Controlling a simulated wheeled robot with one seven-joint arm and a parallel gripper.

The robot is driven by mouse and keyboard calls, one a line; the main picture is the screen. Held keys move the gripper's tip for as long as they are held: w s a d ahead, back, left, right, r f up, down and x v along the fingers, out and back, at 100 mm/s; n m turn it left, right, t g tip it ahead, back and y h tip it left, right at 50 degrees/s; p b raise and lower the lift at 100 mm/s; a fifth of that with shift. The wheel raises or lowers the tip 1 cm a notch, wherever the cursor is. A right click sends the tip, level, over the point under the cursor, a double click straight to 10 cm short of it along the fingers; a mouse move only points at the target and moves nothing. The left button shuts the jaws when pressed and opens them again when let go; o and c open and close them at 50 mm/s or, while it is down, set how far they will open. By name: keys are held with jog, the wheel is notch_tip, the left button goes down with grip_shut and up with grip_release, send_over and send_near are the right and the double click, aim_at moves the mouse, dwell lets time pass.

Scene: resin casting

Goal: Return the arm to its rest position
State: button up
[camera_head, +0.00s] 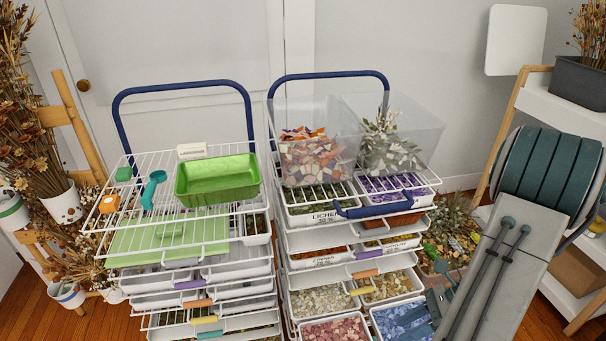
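My arm (513,245) comes in at the right, with a banded teal joint (548,170) at the top and a grey link running down to the bottom edge. A small dark part with green bits (440,285) shows left of the link, beside the right cart. It may be the end of my arm, but I cannot make out its fingers or anything held. The rest of the arm is hidden or out of frame.
Two white wire drawer carts with blue handles stand close together. The left cart's top rack (150,215) holds a green tray (217,180), a teal tool (152,188) and small items. The right cart bears clear bins (400,135). Wooden shelves (545,105) stand at right, dried flowers (30,140) at left.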

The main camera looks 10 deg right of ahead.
jog(key=a+r+n+t+h+p, duration=0.1)
jog(key=a+r+n+h+p, duration=0.4)
jog(key=r+n, duration=0.7)
jog(key=a+r+n+t+h+p, duration=0.1)
jog(key=a+r+n+h+p, duration=0.4)
jog(key=a+r+n, duration=0.5)
notch_tip(320, 180, up, 7)
jog(key=shift+w+r+n+p, duration=0.25)
jog(key=shift+n+p, duration=0.35)
jog(key=shift+n, duration=0.6)
jog(key=shift+a+f, duration=0.1)
jog(key=shift+c, duration=0.5)
